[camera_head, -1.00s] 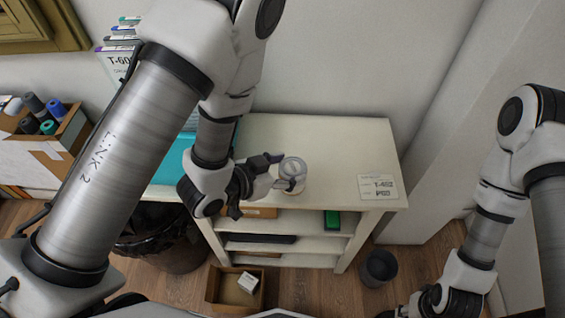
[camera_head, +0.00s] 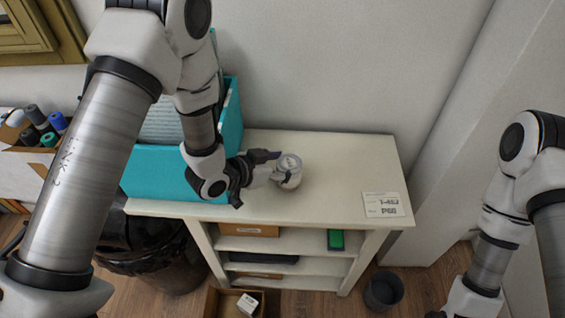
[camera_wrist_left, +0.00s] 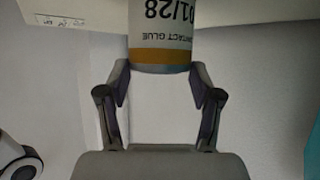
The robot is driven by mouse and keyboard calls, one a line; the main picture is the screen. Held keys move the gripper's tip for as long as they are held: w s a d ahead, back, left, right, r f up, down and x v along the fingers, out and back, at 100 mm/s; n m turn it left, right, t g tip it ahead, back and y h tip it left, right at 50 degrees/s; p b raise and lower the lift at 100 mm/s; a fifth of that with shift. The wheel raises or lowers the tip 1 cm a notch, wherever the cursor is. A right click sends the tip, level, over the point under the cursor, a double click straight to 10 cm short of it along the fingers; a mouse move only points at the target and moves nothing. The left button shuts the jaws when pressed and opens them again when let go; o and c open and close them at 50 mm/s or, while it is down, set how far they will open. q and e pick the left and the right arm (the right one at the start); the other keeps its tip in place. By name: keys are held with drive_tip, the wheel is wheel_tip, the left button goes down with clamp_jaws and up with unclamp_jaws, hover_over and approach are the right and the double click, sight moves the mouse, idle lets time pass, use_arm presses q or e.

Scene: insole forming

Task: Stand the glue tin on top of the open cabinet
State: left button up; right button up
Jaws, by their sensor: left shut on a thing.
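The glue tin (camera_head: 289,172) is a small pale cylinder at the middle of the open cabinet's cream top (camera_head: 340,165). Its lid faces up and it looks upright. In the left wrist view its label (camera_wrist_left: 160,20) reads "contact glue" upside down above an orange band. My left gripper (camera_head: 272,170) is shut on the tin from its left side. Both fingers (camera_wrist_left: 160,72) show beside the tin's end in the wrist view. I cannot tell whether the tin's base touches the cabinet top. My right arm shows at the right, but its gripper is below the frame.
A teal box file (camera_head: 165,175) stands on the left of the cabinet top. A label card (camera_head: 383,205) lies at the front right corner. The top right of the tin is clear. A dark bin (camera_head: 384,290) and an open carton (camera_head: 222,303) are on the floor.

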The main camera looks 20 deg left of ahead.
use_arm(q)
drive_tip(key=o, duration=1.3)
drive_tip(key=shift+f, duration=0.1)
drive_tip(key=shift+o, duration=0.2)
drive_tip(key=shift+r, duration=0.25)
drive_tip(key=v, duration=0.7)
drive_tip(key=shift+s, duration=0.25)
